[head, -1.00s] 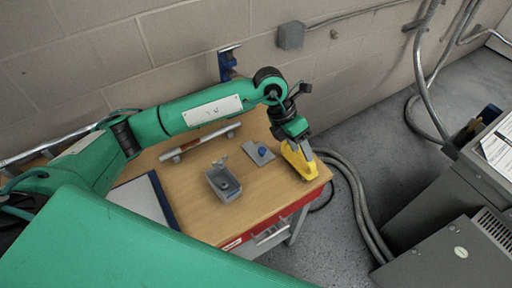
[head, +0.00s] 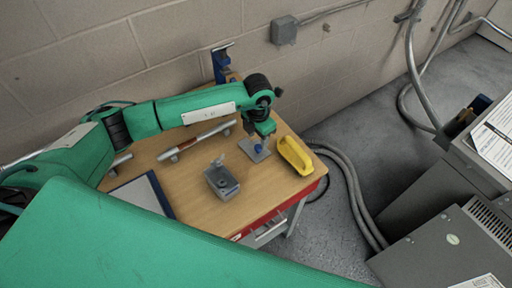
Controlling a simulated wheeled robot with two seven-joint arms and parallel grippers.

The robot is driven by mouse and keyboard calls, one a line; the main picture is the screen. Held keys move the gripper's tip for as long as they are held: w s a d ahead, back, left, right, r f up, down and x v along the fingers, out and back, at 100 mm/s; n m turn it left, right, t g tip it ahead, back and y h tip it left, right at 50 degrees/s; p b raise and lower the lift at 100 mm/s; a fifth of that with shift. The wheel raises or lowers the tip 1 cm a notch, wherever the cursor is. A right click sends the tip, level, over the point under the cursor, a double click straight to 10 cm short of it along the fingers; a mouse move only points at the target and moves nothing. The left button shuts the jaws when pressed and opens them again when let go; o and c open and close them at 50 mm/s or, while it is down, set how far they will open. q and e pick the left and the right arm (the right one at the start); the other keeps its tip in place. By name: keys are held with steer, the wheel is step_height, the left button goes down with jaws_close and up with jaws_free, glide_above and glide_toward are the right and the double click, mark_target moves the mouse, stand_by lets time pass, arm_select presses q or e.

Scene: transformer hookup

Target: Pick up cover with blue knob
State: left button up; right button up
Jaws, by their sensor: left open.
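The cover is a flat grey plate (head: 254,154) with a blue knob (head: 258,148) on top. It lies on the right part of the wooden table (head: 200,165). My left gripper (head: 264,134) is open, just above and behind the knob in the picture. Its fingertips are small and partly hidden by the wrist, and I cannot tell whether they touch the knob. My right gripper is out of view.
A yellow block-like piece (head: 295,155) stands just right of the cover, near the table's right edge. A grey open box (head: 221,181) is in front to the left. Grey cabinets (head: 440,240) stand at the right.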

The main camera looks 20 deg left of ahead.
mark_target(258, 147)
arm_select(q)
steer(key=shift+s+f+p, duration=0.1)
steer(key=shift+f+p, duration=0.2)
steer(key=shift+p, duration=0.05)
steer(key=f+p, duration=0.1)
steer(key=f, duration=0.2)
steer(key=shift+s+d+f+p, duration=0.15)
steer(key=shift+d+p, duration=0.05)
steer(key=shift+p, duration=0.2)
steer(key=shift+f, duration=0.55)
jaws_close()
steer(key=shift+r, duration=0.15)
